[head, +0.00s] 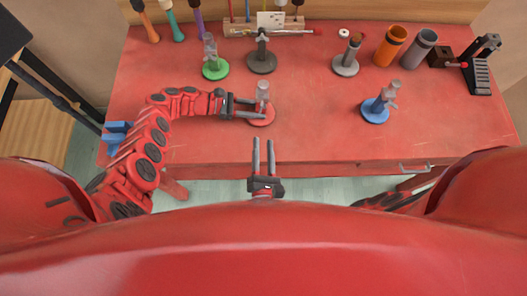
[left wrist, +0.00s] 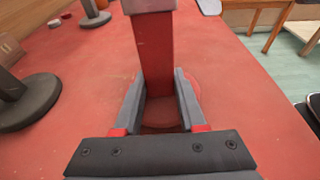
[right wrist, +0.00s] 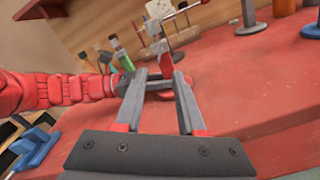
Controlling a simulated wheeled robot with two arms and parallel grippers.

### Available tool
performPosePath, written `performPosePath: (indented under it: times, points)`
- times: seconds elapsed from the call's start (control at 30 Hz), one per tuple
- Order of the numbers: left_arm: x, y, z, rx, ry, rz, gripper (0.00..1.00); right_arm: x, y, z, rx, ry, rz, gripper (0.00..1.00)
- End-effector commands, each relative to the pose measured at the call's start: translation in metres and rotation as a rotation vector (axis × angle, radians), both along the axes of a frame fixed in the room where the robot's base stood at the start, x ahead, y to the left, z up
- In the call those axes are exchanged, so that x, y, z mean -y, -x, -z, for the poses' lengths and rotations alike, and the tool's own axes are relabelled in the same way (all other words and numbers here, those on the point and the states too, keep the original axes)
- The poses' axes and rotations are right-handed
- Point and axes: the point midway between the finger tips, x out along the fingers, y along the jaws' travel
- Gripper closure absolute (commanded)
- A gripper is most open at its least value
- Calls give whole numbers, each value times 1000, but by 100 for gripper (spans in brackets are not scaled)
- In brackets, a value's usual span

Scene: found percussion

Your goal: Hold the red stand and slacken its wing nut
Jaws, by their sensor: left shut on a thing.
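The red stand (head: 262,113) has a round base and stands upright on the table, with a grey upper part. My left gripper (head: 250,107) is shut on its red post (left wrist: 158,60), one finger on each side, low above the base. In the right wrist view the red stand (right wrist: 166,66) shows beyond the fingertips. My right gripper (head: 263,145) is open and empty, in front of the table edge and apart from the stand.
On the red table (head: 310,120), green (head: 215,69), black (head: 262,62) and grey (head: 346,64) stands are behind; a blue stand (head: 376,110) is at right. Orange (head: 390,46) and grey (head: 419,48) cups and a rack (head: 240,29) stand farther back. The table between the red and blue stands is clear.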

Motion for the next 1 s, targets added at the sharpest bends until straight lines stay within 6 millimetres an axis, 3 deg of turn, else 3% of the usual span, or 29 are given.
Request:
performPosePath:
  times: [0.2,0.63,0.67,0.7,0.83,1.0]
  points:
    - [0,0,0,0,1,0,91,0,16,0,0,1,-1,61]
    - [0,0,0,0,0,0,91,0,19,0,0,2,0,61]
    - [0,0,0,0,1,0,58,0,19,0,0,2,0,61]
    - [0,0,0,0,1,0,51,0,19,0,0,2,0,61]
    - [0,0,0,0,0,0,28,0,19,0,0,2,0,61]
    - [0,0,0,0,0,0,25,0,19,0,0,1,0,61]
